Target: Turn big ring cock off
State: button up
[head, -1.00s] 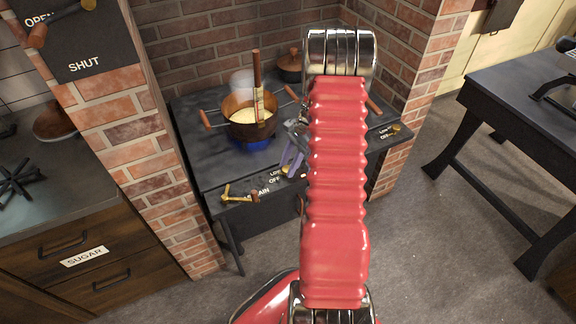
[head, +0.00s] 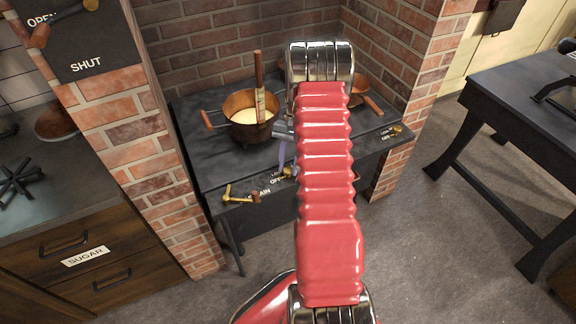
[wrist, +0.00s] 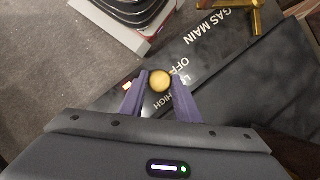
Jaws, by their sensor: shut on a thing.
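The big ring cock (wrist: 159,80) shows in the wrist view as a round brass end, with OFF, LOW and HIGH lettering beside it. In the head view the cock (head: 288,172) is partly hidden on the stove's front edge. My gripper (wrist: 160,84) is shut on it, with one purple finger at each side. In the head view the purple fingers (head: 283,156) are partly hidden by my arm. A copper pan (head: 238,104) with pale contents and an upright wooden-handled tool stands over the ring. No flame shows beneath it.
The brass gas main cock (head: 240,196) is left of the big ring cock on the dark stove (head: 215,160). Another brass cock (head: 395,130) is at the right. Brick walls flank the stove. A dark table (head: 500,100) stands right.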

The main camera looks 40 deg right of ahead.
jog(key=shift+w+d+r, duration=0.1)
jog(key=shift+w, duration=0.15)
jog(key=o, duration=0.7)
jog(key=shift+c, duration=0.2)
jog(key=o, duration=0.4)
jog(key=shift+s, duration=0.1)
jog(key=shift+c, duration=0.2)
jog(key=v, duration=1.3)
jog(key=shift+r, duration=0.25)
jog(key=shift+d, duration=0.1)
